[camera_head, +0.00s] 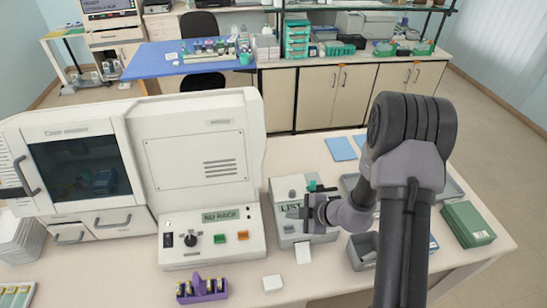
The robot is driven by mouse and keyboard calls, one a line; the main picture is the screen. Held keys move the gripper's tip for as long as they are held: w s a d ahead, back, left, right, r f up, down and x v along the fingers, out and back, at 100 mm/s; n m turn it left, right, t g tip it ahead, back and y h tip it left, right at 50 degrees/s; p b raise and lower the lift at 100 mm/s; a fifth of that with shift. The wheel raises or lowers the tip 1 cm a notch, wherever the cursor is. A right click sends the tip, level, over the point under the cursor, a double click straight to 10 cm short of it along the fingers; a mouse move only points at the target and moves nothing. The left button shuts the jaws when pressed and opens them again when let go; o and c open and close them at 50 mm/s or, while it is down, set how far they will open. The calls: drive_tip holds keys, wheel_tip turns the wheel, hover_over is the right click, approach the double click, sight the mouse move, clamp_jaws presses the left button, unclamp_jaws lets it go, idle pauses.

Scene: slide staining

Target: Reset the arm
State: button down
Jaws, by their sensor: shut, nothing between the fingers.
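My arm reaches up from the bottom right and bends over the table. My gripper (312,208) is at the front of a grey box with a label reading LIST (283,188), partly covering it. The fingers are small in this view and look closed with nothing held. Whether the gripper touches the box cannot be told. The arm hides part of the grey trays behind it.
A large white machine (195,140) with a control panel (207,238) fills the left of the table (330,285). A purple rack (202,291) stands at the front. A green box (467,224) and an open grey tray (361,250) are at right. Blue sheets (341,148) lie behind.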

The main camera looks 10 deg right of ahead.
drive_tip(key=s+a+r+n+g+y+b, duration=0.1)
drive_tip(key=s+a+r+n+b, duration=0.3)
drive_tip(key=n+b, duration=0.55)
drive_tip(key=s+a+r+n+g+y+b, duration=0.1)
drive_tip(key=s+a+r+n+b, duration=0.3)
drive_tip(key=n, duration=1)
drive_tip(key=s+d+f+n+h+b, duration=0.1)
drive_tip(key=s+f+n+h+b, duration=0.1)
drive_tip(key=s+n+b, duration=0.5)
drive_tip(key=s+d+f+n+t+h+b, duration=0.1)
drive_tip(key=s+n+b, duration=0.7)
drive_tip(key=n, duration=1.1)
wheel_tip(320, 180, down, 2)
drive_tip(key=s+d+h, duration=0.1)
drive_tip(key=h, duration=0.2)
drive_tip(key=shift+s+d+f+n, duration=0.15)
drive_tip(key=shift+s+d+n, duration=0.05)
drive_tip(key=shift+n, duration=0.15)
